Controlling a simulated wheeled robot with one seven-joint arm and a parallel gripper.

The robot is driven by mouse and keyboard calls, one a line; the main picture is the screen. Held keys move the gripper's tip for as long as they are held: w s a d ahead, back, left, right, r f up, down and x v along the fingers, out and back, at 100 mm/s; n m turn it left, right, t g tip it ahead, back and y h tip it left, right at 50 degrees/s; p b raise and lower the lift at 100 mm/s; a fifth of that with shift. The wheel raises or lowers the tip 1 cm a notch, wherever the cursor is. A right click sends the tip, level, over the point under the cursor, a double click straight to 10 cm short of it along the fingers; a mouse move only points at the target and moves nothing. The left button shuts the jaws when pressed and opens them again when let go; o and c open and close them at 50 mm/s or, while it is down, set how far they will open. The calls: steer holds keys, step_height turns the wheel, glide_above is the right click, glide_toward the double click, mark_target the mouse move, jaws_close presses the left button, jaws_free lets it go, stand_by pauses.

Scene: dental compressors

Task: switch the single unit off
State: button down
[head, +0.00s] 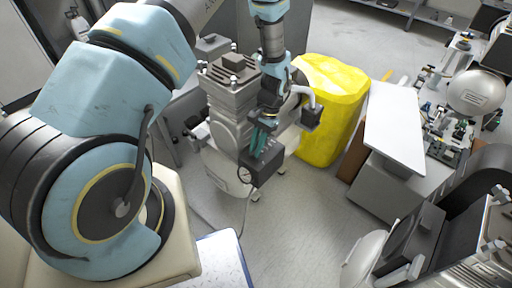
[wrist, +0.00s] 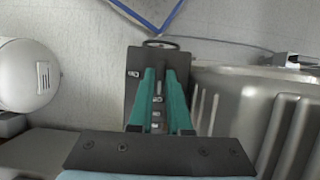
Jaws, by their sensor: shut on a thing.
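The single unit, a grey compressor (head: 230,110) with a finned head, stands on the floor in the middle of the head view. A black switch box (head: 266,170) with a round gauge (head: 244,175) is on its near side. The box also shows in the wrist view (wrist: 133,88). My gripper (head: 262,150) points down at the top of the box. In the wrist view its teal fingers (wrist: 163,100) are shut on the switch there. The fingers hide the switch, so its position cannot be told. The compressor's ribbed grey side (wrist: 235,100) is right beside the fingers.
A yellow cover or bag (head: 335,105) stands just behind and right of the compressor. A grey cabinet with a white top (head: 395,125) is farther right. Other compressors with white tanks (head: 478,92) stand at the right. Open floor (head: 300,215) lies in front.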

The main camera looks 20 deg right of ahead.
steer(key=c, duration=0.9)
jaws_free()
steer(key=shift+o, duration=0.2)
steer(key=shift+r, duration=0.1)
steer(key=v, duration=1)
steer(key=shift+r+b, duration=0.3)
